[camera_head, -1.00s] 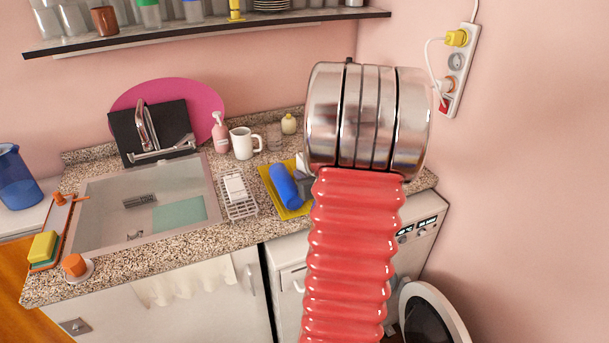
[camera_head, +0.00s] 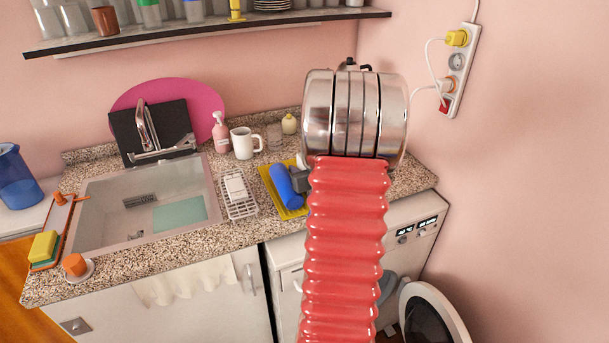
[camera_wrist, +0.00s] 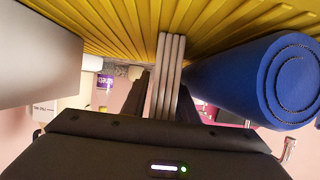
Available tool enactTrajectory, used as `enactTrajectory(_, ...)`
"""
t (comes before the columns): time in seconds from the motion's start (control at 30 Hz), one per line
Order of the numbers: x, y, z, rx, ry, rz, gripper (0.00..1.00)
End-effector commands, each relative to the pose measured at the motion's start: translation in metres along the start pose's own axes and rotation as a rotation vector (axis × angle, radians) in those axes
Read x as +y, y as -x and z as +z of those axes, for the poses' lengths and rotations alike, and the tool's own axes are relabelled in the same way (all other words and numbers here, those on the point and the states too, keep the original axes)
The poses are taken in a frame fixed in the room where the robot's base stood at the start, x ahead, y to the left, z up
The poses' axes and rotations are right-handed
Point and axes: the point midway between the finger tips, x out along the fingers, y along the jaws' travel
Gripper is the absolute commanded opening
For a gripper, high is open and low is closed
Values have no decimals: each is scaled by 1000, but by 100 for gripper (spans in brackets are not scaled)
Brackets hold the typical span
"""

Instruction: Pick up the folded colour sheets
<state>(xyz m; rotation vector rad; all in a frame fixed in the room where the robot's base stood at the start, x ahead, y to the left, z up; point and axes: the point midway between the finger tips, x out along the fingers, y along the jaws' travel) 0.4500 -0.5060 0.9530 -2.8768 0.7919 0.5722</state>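The folded colour sheets (camera_wrist: 171,72) show in the wrist view as a slim stack of pale grey-mauve layers seen edge-on. One end meets the yellow ridged tray (camera_wrist: 225,14). My gripper (camera_wrist: 164,88) has its dark fingers on either side of the stack. Whether both fingers press on it is unclear. In the head view, the dark end of my gripper (camera_head: 300,181) is low over the yellow tray (camera_head: 272,185), beside a blue roll (camera_head: 284,187). The sheets cannot be made out there.
The blue roll (camera_wrist: 262,80) lies close to the sheets on one side; a pale block (camera_wrist: 40,55) is on the other. A white rack (camera_head: 237,195), a white mug (camera_head: 243,143) and a sink (camera_head: 150,205) are left of the tray. An open round door (camera_head: 432,312) stands below.

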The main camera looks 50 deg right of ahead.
Motion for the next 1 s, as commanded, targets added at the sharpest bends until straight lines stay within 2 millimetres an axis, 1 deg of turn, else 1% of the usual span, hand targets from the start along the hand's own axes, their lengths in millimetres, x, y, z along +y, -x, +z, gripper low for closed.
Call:
enactTrajectory(0.3,0,0,0,0,0,0,26)
enactTrajectory(0.67,0,0,0,0,0,0,1)
enactTrajectory(1.0,0,1,-1,0,0,0,0)
